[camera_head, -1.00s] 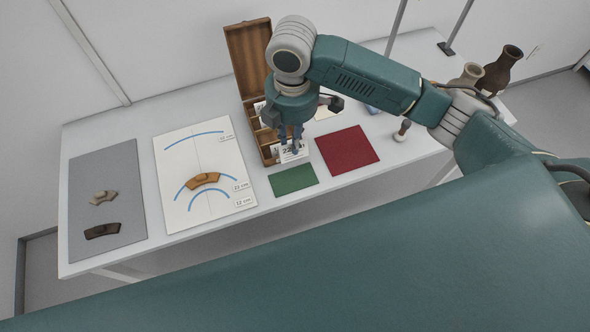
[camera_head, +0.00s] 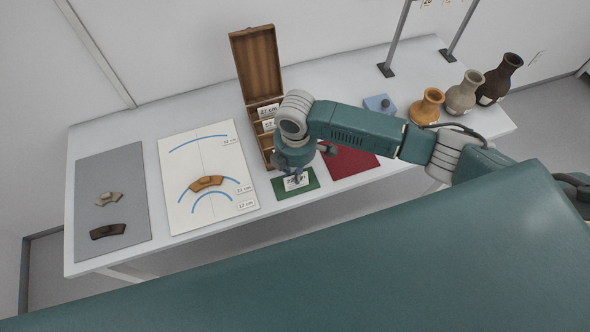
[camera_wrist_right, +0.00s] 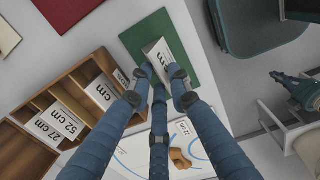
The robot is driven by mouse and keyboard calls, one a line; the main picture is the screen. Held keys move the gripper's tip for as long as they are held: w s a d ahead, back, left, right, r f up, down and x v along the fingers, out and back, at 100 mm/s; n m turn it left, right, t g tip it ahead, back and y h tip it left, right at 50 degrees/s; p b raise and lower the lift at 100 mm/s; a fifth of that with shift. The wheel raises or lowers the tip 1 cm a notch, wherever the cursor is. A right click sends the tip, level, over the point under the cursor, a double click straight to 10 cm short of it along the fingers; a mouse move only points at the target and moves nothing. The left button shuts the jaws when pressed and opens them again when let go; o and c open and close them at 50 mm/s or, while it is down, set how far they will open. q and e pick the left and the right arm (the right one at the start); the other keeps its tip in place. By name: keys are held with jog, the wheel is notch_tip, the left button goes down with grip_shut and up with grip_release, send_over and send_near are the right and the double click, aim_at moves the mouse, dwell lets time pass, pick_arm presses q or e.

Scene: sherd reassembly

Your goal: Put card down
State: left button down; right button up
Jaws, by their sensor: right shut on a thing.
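The white card (camera_head: 295,181) is held over the green mat (camera_head: 313,182) at the table's front. In the right wrist view the card (camera_wrist_right: 158,54) stands tilted over the green mat (camera_wrist_right: 180,38); its print ends in "cm" and the number is partly hidden. My right gripper (camera_head: 296,174) is shut on the card, with its fingers (camera_wrist_right: 160,82) around the card's near end. I cannot tell whether the card touches the mat. My left gripper is not in view.
The open wooden box (camera_head: 254,62) with more number cards stands just behind. The red mat (camera_head: 352,163) lies to the right. The white arc sheet (camera_head: 180,215) with an orange sherd (camera_head: 207,183) and the grey mat (camera_head: 95,175) with two sherds lie left. Several vases stand far right.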

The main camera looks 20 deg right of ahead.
jog(key=shift+f, duration=0.1)
jog(key=o, duration=0.7)
jog(key=shift+c, duration=0.2)
jog(key=shift+o, duration=1.1)
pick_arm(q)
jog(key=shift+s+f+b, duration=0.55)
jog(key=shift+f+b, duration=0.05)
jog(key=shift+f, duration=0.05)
pick_arm(e)
notch_tip(320, 180, up, 12)
jog(key=shift+s, duration=0.15)
